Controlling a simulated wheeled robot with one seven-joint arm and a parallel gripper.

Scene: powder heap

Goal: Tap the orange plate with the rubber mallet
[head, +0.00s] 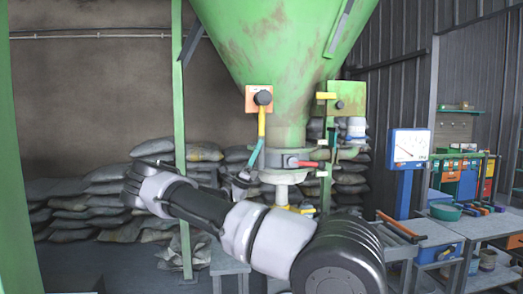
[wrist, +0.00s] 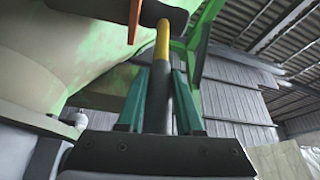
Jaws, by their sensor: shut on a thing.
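The orange plate (head: 251,92) is on the front of the green hopper cone. The black head of the rubber mallet (head: 264,98) overlaps the plate in the head view, with its yellow handle pointing down. In the wrist view the dark mallet head (wrist: 162,12) is at the top, beside the orange plate (wrist: 133,20). I cannot tell whether head and plate touch. My gripper (head: 256,153), with teal fingers, is below the plate and shut on the mallet handle. In the wrist view my gripper (wrist: 160,98) has a finger on each side of the handle, which stands nearly upright.
The green hopper (head: 290,40) narrows to an outlet with a red-handled valve (head: 303,164). A green post (head: 180,130) stands left. Stacked sacks (head: 105,190) line the wall. A blue scale display (head: 408,148) and workbench (head: 470,228) are right.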

